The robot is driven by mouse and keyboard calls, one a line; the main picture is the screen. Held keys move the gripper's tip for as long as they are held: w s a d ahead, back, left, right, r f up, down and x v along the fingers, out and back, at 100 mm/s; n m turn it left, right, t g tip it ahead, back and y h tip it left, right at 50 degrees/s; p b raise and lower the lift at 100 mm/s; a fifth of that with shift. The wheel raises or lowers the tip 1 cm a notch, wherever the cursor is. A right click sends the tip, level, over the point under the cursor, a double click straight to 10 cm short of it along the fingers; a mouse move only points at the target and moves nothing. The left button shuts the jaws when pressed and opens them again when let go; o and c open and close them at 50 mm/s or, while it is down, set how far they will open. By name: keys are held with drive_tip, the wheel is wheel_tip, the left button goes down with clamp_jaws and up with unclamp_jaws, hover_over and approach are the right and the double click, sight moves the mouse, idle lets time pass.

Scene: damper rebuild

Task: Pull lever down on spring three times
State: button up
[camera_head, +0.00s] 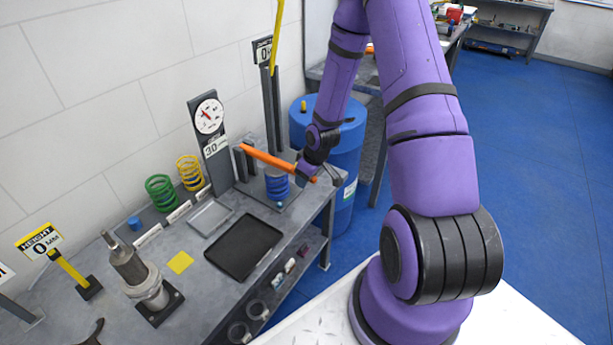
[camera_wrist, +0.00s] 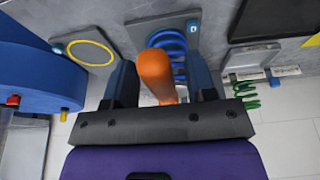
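The orange lever (camera_head: 268,159) slopes from the grey press post at the back wall toward the front right, with its free end at my gripper (camera_head: 312,172). A blue spring (camera_head: 277,186) stands upright on the bench beneath the lever. In the wrist view the lever's rounded orange end (camera_wrist: 156,70) lies between my two dark fingers (camera_wrist: 161,82). The fingers are apart, with a visible gap between the lever and the right finger. Part of the blue spring (camera_wrist: 175,48) shows behind the lever. The finger contact is hidden in the head view.
A dial gauge (camera_head: 209,117) stands left of the press, beside yellow (camera_head: 190,172) and green (camera_head: 160,192) springs. A black tray (camera_head: 243,246) and a damper (camera_head: 140,280) occupy the bench. A blue drum (camera_head: 345,150) stands close behind my gripper.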

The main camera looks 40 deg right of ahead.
drive_tip(key=shift+r, duration=0.1)
drive_tip(key=v, duration=1)
drive_tip(key=shift+r, duration=0.2)
idle(0.4)
